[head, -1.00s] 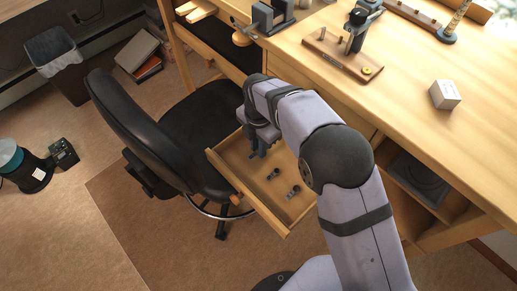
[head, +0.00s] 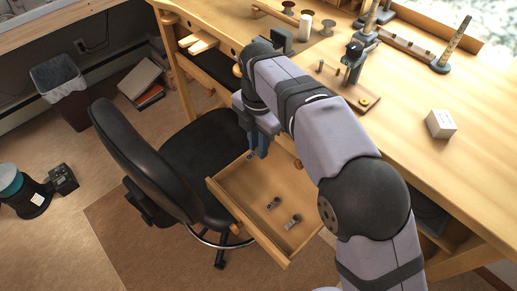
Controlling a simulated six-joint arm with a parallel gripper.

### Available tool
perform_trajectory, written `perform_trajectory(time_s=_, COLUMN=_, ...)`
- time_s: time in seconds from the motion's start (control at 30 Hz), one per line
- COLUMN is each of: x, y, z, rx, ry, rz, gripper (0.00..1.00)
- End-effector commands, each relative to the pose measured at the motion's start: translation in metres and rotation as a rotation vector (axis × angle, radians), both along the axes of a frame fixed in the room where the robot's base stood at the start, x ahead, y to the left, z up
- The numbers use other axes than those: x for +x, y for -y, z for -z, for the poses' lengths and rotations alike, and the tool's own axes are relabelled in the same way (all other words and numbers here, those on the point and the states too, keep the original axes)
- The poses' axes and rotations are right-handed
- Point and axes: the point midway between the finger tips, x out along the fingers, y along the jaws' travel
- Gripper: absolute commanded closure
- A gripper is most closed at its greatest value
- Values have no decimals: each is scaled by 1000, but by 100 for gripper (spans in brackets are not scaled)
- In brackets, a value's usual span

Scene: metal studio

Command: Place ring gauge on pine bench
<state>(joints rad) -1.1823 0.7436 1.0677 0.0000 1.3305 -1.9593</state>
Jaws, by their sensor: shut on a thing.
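My gripper (head: 256,156) points down over the back left part of the open drawer (head: 237,211). It is shut on a small dark thing, which I take to be the ring gauge (head: 250,157); only a little of it shows at the fingertips. The pine bench (head: 407,87) is the light wooden bench at the right, with its top above the drawer. My arm crosses in front of part of the bench front and the drawer's right side.
Two small metal pieces (head: 273,203) (head: 292,221) lie in the drawer. On the bench stand a white box (head: 441,124), a wooden board with a dark tool (head: 353,62), and ring mandrels (head: 456,45). The bench top's right part is largely clear. A black chair (head: 150,165) stands left of the drawer.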

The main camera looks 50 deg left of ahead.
Motion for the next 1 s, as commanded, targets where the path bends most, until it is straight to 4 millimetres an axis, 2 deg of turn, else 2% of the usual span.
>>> perform_trajectory(time_s=0.27, x=1, y=1, z=-4, rx=1, ry=0, rz=0, gripper=100)
perform_trajectory(time_s=0.47, x=6, y=8, z=-23, rx=1, ry=0, rz=-2, gripper=100)
perform_trajectory(time_s=0.67, x=15, y=26, z=-61, rx=1, ry=0, rz=-10, gripper=100)
perform_trajectory(time_s=1.0, x=42, y=65, z=-137, rx=1, ry=0, rz=-12, gripper=100)
